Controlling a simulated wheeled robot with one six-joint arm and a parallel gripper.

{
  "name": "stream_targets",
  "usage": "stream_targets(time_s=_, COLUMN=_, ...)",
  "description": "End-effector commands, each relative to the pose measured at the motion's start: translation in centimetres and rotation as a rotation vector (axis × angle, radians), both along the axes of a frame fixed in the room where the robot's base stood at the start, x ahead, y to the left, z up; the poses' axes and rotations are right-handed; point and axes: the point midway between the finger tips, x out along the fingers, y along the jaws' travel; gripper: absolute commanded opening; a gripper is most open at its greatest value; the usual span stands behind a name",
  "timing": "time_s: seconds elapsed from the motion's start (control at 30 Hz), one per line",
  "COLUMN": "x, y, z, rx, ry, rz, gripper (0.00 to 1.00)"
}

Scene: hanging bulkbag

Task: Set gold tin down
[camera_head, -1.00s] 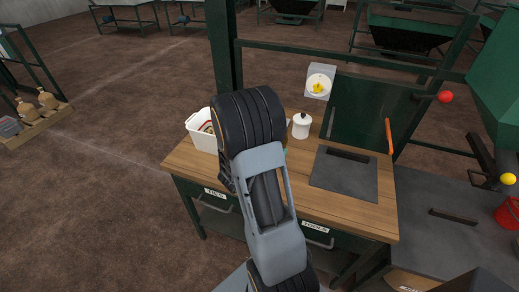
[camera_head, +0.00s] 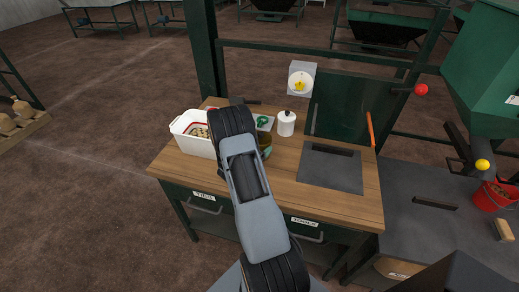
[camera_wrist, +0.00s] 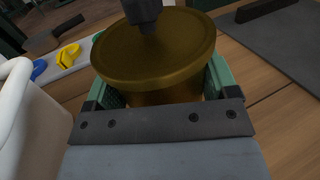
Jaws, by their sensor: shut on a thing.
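In the head view the tin (camera_head: 264,140) shows as a small dark gold shape beside my wrist, over the wooden bench (camera_head: 281,185). My arm hides part of it. Whether its base touches the bench top cannot be told.
A white bin (camera_head: 184,143) stands close on the left, also large in the wrist view (camera_wrist: 28,112). A white canister (camera_head: 286,125) and a small tray with coloured items (camera_wrist: 66,62) stand behind. A dark mat (camera_head: 331,170) lies right. Bare wood lies between.

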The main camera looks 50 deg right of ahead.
Motion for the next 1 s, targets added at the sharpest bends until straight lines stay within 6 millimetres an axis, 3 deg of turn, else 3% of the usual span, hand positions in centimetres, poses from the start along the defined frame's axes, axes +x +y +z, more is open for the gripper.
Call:
stream_targets(time_s=0.17, x=0.1, y=0.0, z=-1.2, rx=-0.004, ry=-0.003, rz=0.001, gripper=0.40)
stream_targets(time_s=0.6, x=0.0, y=0.0, z=-1.7, rx=-0.004, ry=-0.004, rz=0.000, gripper=0.40)
stream_targets(time_s=0.63, x=0.0, y=0.0, z=-1.7, rx=-0.002, ry=-0.002, rz=0.000, gripper=0.82)
stream_targets(time_s=0.83, x=0.0, y=0.0, z=-1.6, rx=-0.001, ry=-0.002, rz=0.000, gripper=1.00)
stream_targets(time_s=1.0, x=0.0, y=0.0, z=-1.6, rx=-0.001, ry=-0.002, rz=0.000, gripper=1.00)
